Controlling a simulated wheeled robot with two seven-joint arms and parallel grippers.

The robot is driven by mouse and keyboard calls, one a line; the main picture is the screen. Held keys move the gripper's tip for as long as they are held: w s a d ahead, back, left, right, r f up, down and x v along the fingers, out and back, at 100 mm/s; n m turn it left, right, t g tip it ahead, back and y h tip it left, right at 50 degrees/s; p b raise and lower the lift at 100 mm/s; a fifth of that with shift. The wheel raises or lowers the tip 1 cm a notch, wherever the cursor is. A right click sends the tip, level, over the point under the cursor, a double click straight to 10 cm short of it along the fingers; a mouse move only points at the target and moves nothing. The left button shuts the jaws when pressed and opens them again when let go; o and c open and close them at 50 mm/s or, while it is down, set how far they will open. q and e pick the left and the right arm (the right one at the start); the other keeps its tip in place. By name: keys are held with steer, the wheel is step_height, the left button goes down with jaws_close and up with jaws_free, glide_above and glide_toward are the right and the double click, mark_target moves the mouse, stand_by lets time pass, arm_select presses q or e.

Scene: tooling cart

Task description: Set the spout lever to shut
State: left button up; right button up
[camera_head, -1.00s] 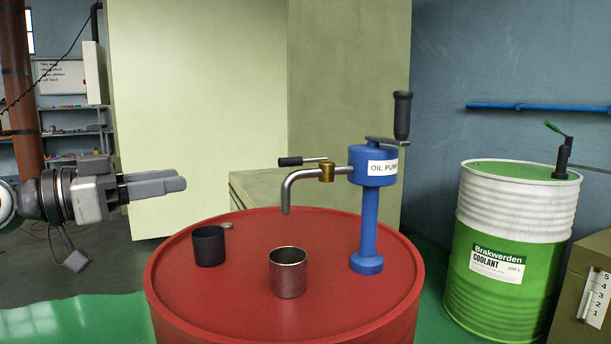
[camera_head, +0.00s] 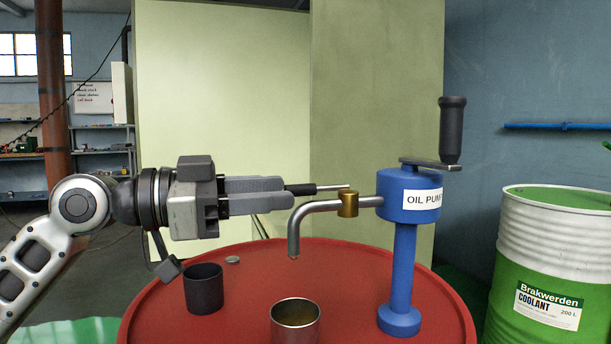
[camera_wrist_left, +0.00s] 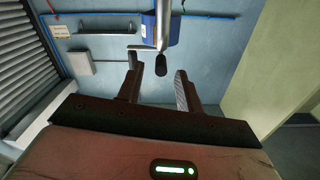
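The oil pump (camera_head: 403,265) is blue and stands upright on the red drum, with a bent grey spout (camera_head: 294,232) on its left. The spout lever (camera_head: 329,188) is a thin rod with a black grip, above a brass valve body (camera_head: 348,204); it points left, roughly along the spout. My left gripper (camera_head: 288,193) is at the grip's free end. In the left wrist view the black grip tip (camera_wrist_left: 160,71) lies between my two open fingers (camera_wrist_left: 159,88), with gaps on both sides. My right gripper is out of view.
A metal cup (camera_head: 296,333) stands below the spout on the red drum (camera_head: 250,285). A black cup (camera_head: 204,290) and a small grey disc (camera_head: 233,260) are to its left. The crank handle (camera_head: 452,130) rises above the pump. A coolant drum (camera_head: 550,255) stands at right.

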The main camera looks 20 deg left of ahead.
mark_target(309, 190)
arm_select(q)
steer(key=x, duration=0.5)
steer(key=shift+w, duration=0.15)
steer(key=shift+p, duration=0.3)
jaws_close()
